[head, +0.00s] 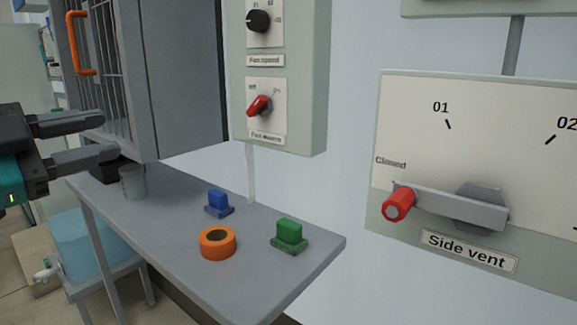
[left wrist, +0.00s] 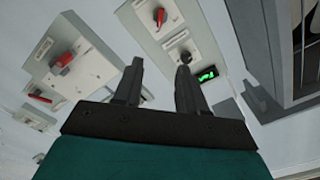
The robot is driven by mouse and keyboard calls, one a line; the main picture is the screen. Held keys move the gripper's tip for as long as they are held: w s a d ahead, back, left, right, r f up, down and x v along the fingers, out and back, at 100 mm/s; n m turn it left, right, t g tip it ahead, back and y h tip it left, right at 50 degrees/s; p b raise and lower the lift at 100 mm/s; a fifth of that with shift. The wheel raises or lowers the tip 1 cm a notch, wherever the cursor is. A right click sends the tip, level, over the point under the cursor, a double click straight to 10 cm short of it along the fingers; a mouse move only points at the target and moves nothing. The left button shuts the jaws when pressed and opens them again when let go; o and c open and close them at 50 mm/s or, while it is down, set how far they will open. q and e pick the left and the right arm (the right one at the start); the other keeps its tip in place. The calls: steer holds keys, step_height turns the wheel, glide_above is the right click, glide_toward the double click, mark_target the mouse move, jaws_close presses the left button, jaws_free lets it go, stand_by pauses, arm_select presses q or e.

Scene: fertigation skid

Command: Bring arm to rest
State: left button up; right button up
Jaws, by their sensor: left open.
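My left gripper (head: 112,140) comes in from the left edge of the head view, in front of the grey barred cabinet. Its two dark fingers are apart with nothing between them. In the left wrist view the same gripper (left wrist: 160,80) is open and empty, with switch panels beyond it. My right gripper is in neither view.
A grey table (head: 165,215) holds an orange ring (head: 217,254), a blue block (head: 218,207), a green block (head: 289,234) and a clear cup (head: 133,182). The cabinet (head: 185,75) has an orange handle (head: 76,43). A side vent panel (head: 420,110) with a red-tipped lever (head: 398,204) stands right.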

arm_select(q)
step_height(320, 180, down, 28)
steer(key=d+n+y, duration=0.3)
steer(key=n, duration=0.4)
steer(key=s+d+f+n+g+y, duration=0.2)
steer(key=s+d+f+n, duration=0.3)
steer(key=f, duration=0.5)
steer(key=s+d+f+n+g+y, duration=0.1)
steer(key=s+d+f+n+y, duration=0.15)
steer(key=s+f, duration=0.55)
steer(key=a+r+y+p, duration=0.1)
steer(key=a+r+p, duration=0.3)
steer(key=r+p, duration=0.7)
steer(key=p, duration=0.7)
steer(key=shift+a+r, duration=0.15)
steer(key=shift+r, duration=0.25)
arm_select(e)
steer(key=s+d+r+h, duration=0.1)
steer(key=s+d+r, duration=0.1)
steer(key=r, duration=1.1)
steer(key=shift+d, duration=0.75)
arm_select(q)
steer(key=shift+s+y, duration=0.1)
steer(key=shift+y, duration=0.15)
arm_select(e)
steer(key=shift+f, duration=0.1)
